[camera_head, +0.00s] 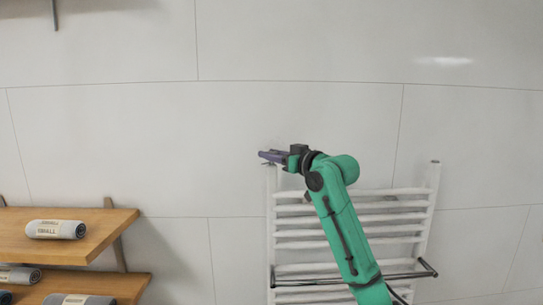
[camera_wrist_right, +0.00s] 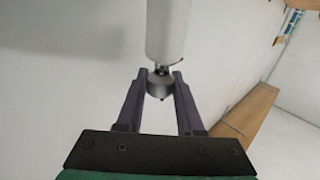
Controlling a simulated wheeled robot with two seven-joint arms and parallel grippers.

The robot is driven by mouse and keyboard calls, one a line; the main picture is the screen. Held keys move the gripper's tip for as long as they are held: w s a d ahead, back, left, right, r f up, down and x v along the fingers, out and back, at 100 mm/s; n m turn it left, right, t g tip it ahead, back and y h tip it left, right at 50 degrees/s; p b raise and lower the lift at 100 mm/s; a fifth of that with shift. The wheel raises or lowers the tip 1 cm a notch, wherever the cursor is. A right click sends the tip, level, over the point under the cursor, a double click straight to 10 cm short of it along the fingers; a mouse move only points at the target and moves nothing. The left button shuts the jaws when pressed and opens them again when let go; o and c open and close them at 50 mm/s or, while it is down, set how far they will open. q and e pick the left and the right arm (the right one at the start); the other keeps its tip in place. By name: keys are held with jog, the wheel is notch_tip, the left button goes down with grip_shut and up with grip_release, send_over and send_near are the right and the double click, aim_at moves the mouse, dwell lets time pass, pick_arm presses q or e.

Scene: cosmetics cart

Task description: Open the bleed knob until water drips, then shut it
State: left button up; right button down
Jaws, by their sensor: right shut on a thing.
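The white towel radiator (camera_head: 350,232) is mounted on the wall in the head view. My right gripper (camera_head: 268,157) is at the top of its left upright. In the right wrist view, the end of the white upright tube (camera_wrist_right: 168,30) comes down between the dark fingers of my right gripper (camera_wrist_right: 160,73). A small grey metal bleed knob (camera_wrist_right: 160,86) sits at that tube end, with the fingers shut on it. In the head view the knob is hidden by the gripper. I cannot make out any water at it. My left gripper is not in view.
A wooden shelf (camera_head: 108,232) with rolled grey towels (camera_head: 56,229) stands at the left. A dark rail (camera_head: 350,279) runs across the lower radiator. The tiled wall (camera_head: 120,130) is close behind the gripper. The space between shelf and radiator is clear.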

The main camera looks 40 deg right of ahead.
jog(key=n+y, duration=0.2)
jog(key=y, duration=0.1)
jog(key=n+g+y, duration=0.1)
jog(key=n+y, duration=0.1)
jog(key=y, duration=0.1)
jog(key=shift+d+r, duration=0.1)
jog(key=shift+r, duration=0.05)
jog(key=shift+n+g+y, duration=0.8)
jog(key=shift+y, duration=0.3)
jog(key=c, duration=0.5)
grip_release()
jog(key=shift+c, duration=0.2)
